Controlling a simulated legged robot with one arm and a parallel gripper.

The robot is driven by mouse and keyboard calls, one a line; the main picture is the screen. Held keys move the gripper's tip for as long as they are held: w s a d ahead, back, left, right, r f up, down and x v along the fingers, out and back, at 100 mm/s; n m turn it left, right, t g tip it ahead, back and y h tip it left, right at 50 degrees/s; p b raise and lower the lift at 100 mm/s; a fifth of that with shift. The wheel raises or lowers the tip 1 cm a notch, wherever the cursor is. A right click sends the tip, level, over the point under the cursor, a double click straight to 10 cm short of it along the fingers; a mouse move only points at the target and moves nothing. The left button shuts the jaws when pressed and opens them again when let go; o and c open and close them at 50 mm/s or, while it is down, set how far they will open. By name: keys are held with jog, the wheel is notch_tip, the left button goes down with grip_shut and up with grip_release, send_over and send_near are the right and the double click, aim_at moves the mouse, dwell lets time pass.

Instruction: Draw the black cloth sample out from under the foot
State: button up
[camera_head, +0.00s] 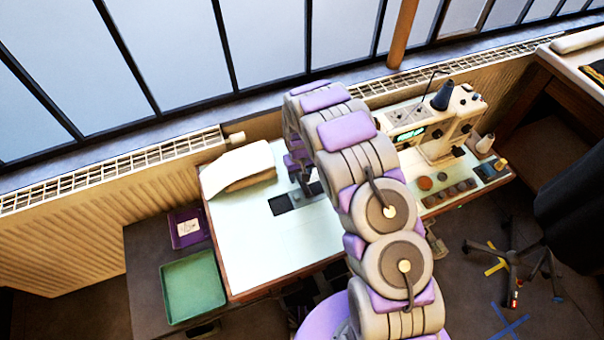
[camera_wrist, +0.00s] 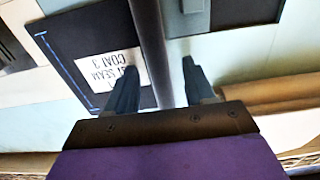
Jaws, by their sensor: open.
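The black cloth sample (camera_wrist: 75,45) lies flat on the pale table. It has a blue line along one side and a white label with inverted print in the wrist view. In the head view a dark patch beside my arm (camera_head: 316,187) appears to be part of it; the rest is hidden. My gripper (camera_wrist: 160,68) is open over the table, one finger over the sample near its label, the other to its right. A dark rod-like shape (camera_wrist: 149,45) runs along the sample's edge between the fingers. I cannot clearly make out the foot.
A grey metal piece (camera_wrist: 196,18) lies past the right finger. A dark rectangle (camera_head: 282,204) lies left of the arm. Folded cream cloth (camera_head: 238,167) is at the back left; the sewing machine (camera_head: 440,130) stands right. The table's front left (camera_head: 250,255) is clear.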

jog(key=shift+r, duration=0.1)
jog(key=shift+w+a+r+p, duration=0.1)
jog(key=shift+r+p, duration=1.1)
jog(key=shift+r, duration=2.65)
